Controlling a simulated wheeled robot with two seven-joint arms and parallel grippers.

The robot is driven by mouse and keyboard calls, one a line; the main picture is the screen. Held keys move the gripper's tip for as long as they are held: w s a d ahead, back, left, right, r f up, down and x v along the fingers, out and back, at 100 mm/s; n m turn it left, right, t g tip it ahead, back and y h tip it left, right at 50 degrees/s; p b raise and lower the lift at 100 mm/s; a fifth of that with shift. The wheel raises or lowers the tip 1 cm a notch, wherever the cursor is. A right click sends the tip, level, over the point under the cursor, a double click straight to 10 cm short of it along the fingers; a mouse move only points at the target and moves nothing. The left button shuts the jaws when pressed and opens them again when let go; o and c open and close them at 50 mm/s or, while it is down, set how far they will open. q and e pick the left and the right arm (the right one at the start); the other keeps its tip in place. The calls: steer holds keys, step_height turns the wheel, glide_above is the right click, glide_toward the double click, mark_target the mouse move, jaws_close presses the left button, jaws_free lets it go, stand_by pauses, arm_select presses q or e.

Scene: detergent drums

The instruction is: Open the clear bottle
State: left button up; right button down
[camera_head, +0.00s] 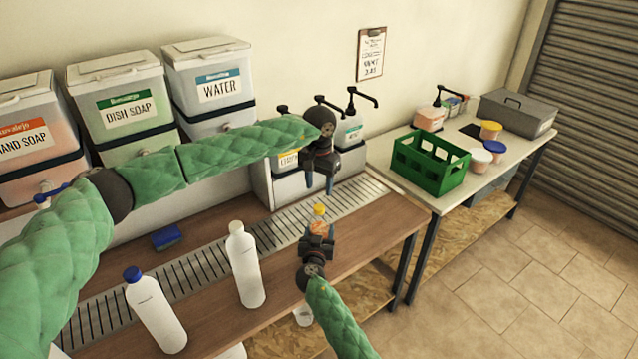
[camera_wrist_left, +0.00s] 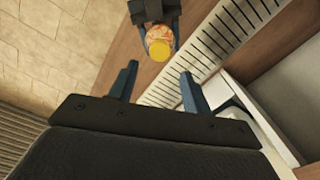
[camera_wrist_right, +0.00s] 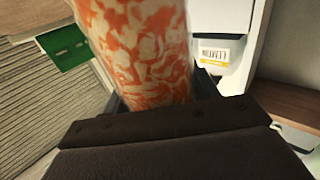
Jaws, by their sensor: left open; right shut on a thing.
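A bottle with an orange-and-white patterned body and a yellow cap (camera_head: 319,210) is held upright in my right gripper (camera_head: 317,240) above the counter. Its patterned body (camera_wrist_right: 140,50) fills the middle of the right wrist view between the fingers. My left gripper (camera_head: 319,188) is open and empty, pointing down just above the cap, apart from it. In the left wrist view, the yellow cap (camera_wrist_left: 160,50) shows beyond my spread left fingertips (camera_wrist_left: 155,75). I see no plainly see-through bottle; the lower body is hidden by my right gripper in the head view.
White bottles, one blue-capped (camera_head: 155,310) and one white-capped (camera_head: 245,265), stand on the wooden counter (camera_head: 205,235). A blue sponge (camera_head: 166,237) lies by the drain grate (camera_head: 345,200). Labelled drums (camera_head: 210,85) line the wall. A green crate (camera_head: 430,160) stands on the right table.

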mark_target(319, 207)
arm_select(q)
steer(key=shift+f, duration=3.9)
steer(key=c, duration=1)
steer(key=n, duration=0.6)
steer(key=shift+c, duration=0.2)
steer(key=n, duration=1.4)
steer(key=shift+r, duration=0.1)
steer(key=n, duration=0.5)
steer(key=shift+n, duration=0.4)
steer(key=n, duration=1.2)
steer(key=shift+n, duration=0.4)
steer(key=n, duration=0.5)
steer(key=shift+n, duration=0.3)
steer(key=n, duration=0.7)
steer(key=shift+r, duration=0.1)
steer(key=o, duration=1.1)
steer(key=shift+c, duration=0.2)
